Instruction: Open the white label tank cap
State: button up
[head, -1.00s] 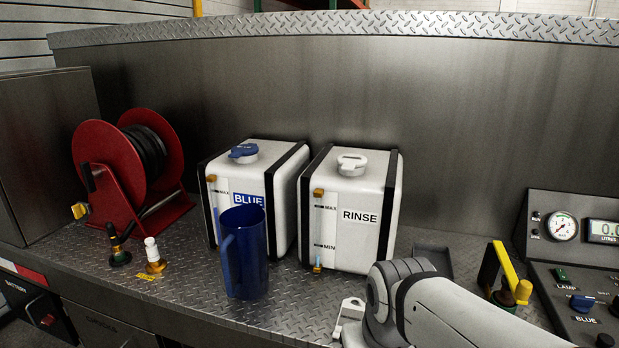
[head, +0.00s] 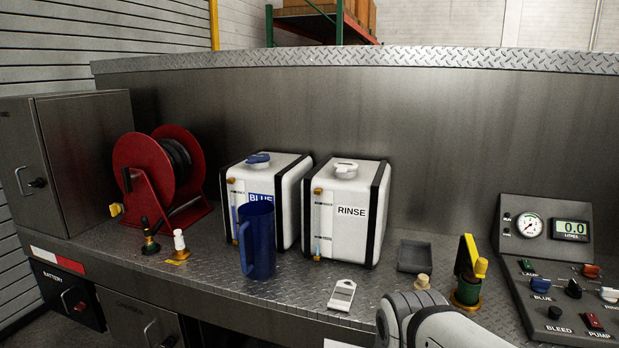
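The white label tank (head: 333,228) is a white box with black edge bands, a white label reading RINSE and a level gauge on its front. Its white cap (head: 345,169) sits on the tank's top and looks seated. The blue label tank (head: 290,205) stands just left of it, with a blue cap (head: 257,159). Part of my arm shows at the bottom right, below and to the right of the tanks. My gripper is outside the picture.
A blue jug (head: 258,245) stands before the blue label tank. A red hose reel (head: 150,165) and two small fittings are left.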

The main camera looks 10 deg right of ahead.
aim_at(342, 168)
jog(key=z, duration=0.15)
jog(key=i, duration=0.9)
jog(key=u, duration=0.05)
